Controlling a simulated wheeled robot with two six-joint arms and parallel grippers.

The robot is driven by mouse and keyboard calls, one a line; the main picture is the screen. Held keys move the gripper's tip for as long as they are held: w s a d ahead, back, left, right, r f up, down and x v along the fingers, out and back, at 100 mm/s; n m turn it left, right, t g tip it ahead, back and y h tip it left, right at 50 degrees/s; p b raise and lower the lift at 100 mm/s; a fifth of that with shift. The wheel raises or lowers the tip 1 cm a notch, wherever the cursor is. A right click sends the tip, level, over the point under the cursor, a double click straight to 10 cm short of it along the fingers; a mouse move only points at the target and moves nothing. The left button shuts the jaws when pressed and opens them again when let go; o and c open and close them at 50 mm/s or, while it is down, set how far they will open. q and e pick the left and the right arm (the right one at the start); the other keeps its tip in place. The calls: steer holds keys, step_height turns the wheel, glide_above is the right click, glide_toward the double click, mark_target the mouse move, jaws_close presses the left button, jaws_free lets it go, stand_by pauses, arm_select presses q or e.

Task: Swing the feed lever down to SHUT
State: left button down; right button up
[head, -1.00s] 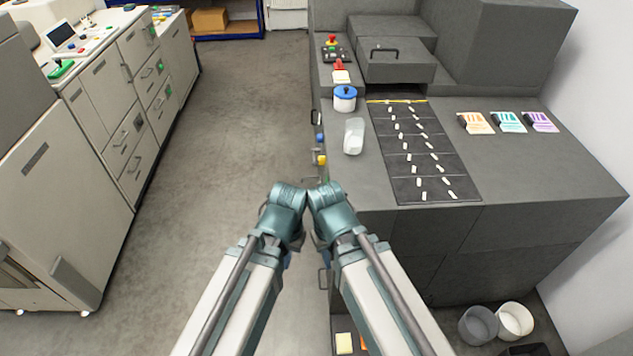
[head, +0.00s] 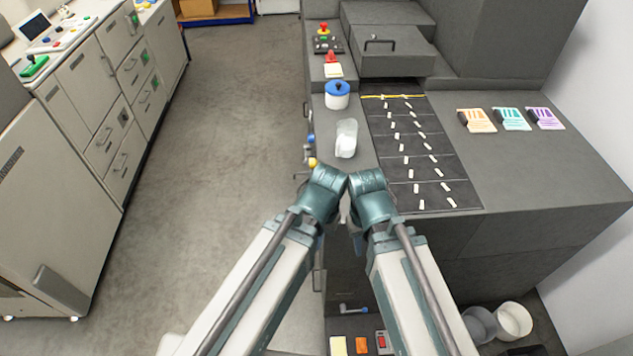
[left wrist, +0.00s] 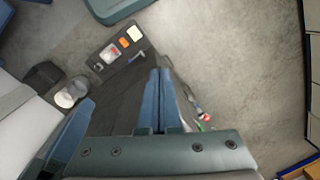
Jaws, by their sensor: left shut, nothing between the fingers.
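A small lever with a blue handle (head: 352,309) sticks out low at the front of the grey machine, above a yellowish label and an orange one. It also shows in the left wrist view (left wrist: 135,57) beside the white, orange and red patches. I cannot read its markings or tell its setting. My left gripper (left wrist: 165,72) is shut and empty, its blue fingers together, apart from the lever in that view. In the head view my left wrist hides it. My right gripper (head: 357,243) hangs below its wrist, mostly hidden, so its jaws cannot be judged.
The grey machine top (head: 550,190) holds a blue-lidded pot (head: 337,95), a clear scoop-like container (head: 346,138) and a dark belt with white pieces. Two bins (head: 513,320) stand at lower right. Pale cabinets (head: 60,200) line the left. Open floor (head: 220,130) lies between.

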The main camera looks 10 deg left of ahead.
arm_select(q)
steer(key=w+a+f+n+t+h+b, duration=0.1)
steer(key=w+a+f+n+b, duration=0.15)
steer(key=a+f+b, duration=0.45)
steer(key=w+a+f+n+b, duration=0.1)
steer(key=w+a+f+b, duration=0.3)
steer(key=f+b, duration=0.7)
steer(key=w+a+r+n+t, duration=0.15)
steer(key=w+n, duration=0.25)
steer(key=w, duration=1.1)
steer(key=w+a+r+n+t, duration=0.1)
steer(key=w+n+t, duration=0.3)
steer(key=w, duration=1.2)
steer(key=w+d+f+g+b, duration=0.1)
steer(key=d+f+b, duration=0.2)
steer(key=f+b, duration=0.7)
steer(key=shift+w+d+f+n+h+b, duration=0.25)
steer(key=shift+w+f+n+h+b, duration=0.15)
steer(key=shift+f, duration=0.2)
steer(key=shift+s, duration=0.1)
steer(key=shift+s+f+t+b, duration=0.2)
steer(key=shift+s+t+b, duration=0.1)
steer(key=shift+b, duration=0.15)
